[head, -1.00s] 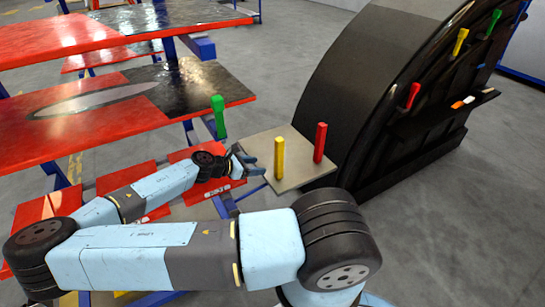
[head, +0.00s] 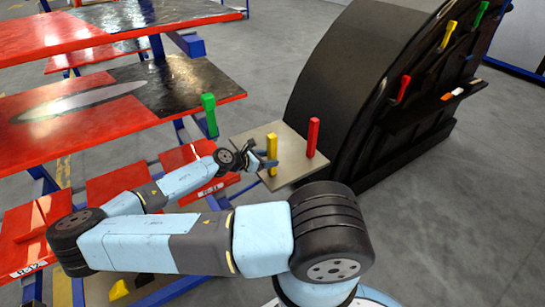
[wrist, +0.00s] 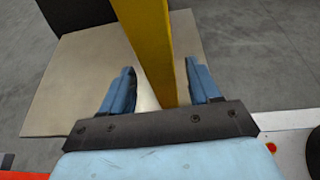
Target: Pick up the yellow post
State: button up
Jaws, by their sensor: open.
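The yellow post (head: 272,150) stands upright on a small beige square plate (head: 290,172). A red post (head: 313,138) stands on the same plate to its right. My gripper (head: 266,161) is at the plate's left side, right at the yellow post. In the wrist view, the yellow post (wrist: 154,50) passes between the two blue fingers of my gripper (wrist: 163,88). The fingers are open, with a gap to the left of the post and a smaller gap to its right. The post's lower end is partly hidden by my gripper.
A green post (head: 209,114) stands to the left near the red shelving (head: 100,106). A large black curved nosecone (head: 345,85) stands behind and right of the plate, with yellow, green and red pieces on its side. Grey floor (head: 460,220) is free at the right.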

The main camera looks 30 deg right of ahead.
aim_at(275, 157)
jog(key=shift+x, duration=2)
jog(key=shift+r, duration=0.1)
jog(key=shift+c, duration=0.3)
grip_shut()
